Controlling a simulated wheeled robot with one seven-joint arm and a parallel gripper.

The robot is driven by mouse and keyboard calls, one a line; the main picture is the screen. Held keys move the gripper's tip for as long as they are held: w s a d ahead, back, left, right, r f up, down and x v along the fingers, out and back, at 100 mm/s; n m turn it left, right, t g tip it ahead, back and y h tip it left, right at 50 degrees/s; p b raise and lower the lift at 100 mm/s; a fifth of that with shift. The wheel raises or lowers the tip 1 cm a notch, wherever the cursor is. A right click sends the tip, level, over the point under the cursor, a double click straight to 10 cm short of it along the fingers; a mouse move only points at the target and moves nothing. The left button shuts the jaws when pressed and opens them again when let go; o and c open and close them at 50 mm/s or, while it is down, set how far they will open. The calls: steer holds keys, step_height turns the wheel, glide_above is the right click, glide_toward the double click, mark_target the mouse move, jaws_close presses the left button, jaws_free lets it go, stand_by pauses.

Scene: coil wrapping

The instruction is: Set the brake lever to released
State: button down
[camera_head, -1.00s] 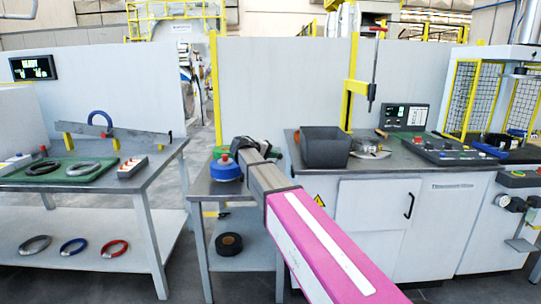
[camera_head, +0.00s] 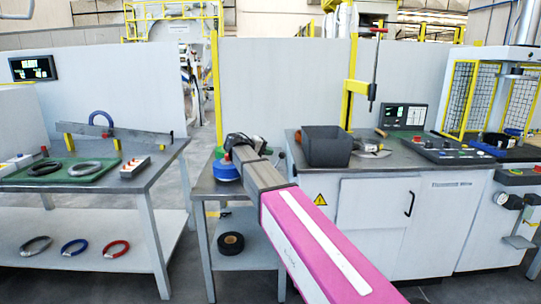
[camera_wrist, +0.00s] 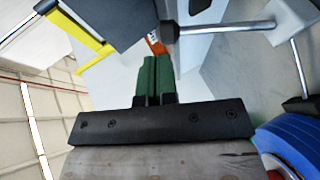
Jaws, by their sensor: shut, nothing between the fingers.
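A metal rod lever with a black knob (camera_wrist: 168,32) shows at the top of the wrist view, fixed to a grey block (camera_wrist: 290,15); I take it for the brake lever. In the head view a small dark knob (camera_head: 282,156) shows at the left end of the cabinet bench, perhaps the same one. My gripper (camera_wrist: 153,62) has its green fingers shut and empty, just below the knob in the wrist view. Whether they touch it I cannot tell. In the head view my gripper (camera_head: 240,146) is partly hidden by my arm.
A blue round roll (camera_head: 224,170) sits on the small table beside my gripper. It also shows in the wrist view (camera_wrist: 290,146), near a second rod with a black end (camera_wrist: 304,107). A dark bin (camera_head: 326,148) stands on the cabinet bench. The left table (camera_head: 160,165) holds several coils.

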steer(key=v, duration=0.9)
steer(key=shift+r, duration=0.35)
steer(key=shift+d, duration=0.1)
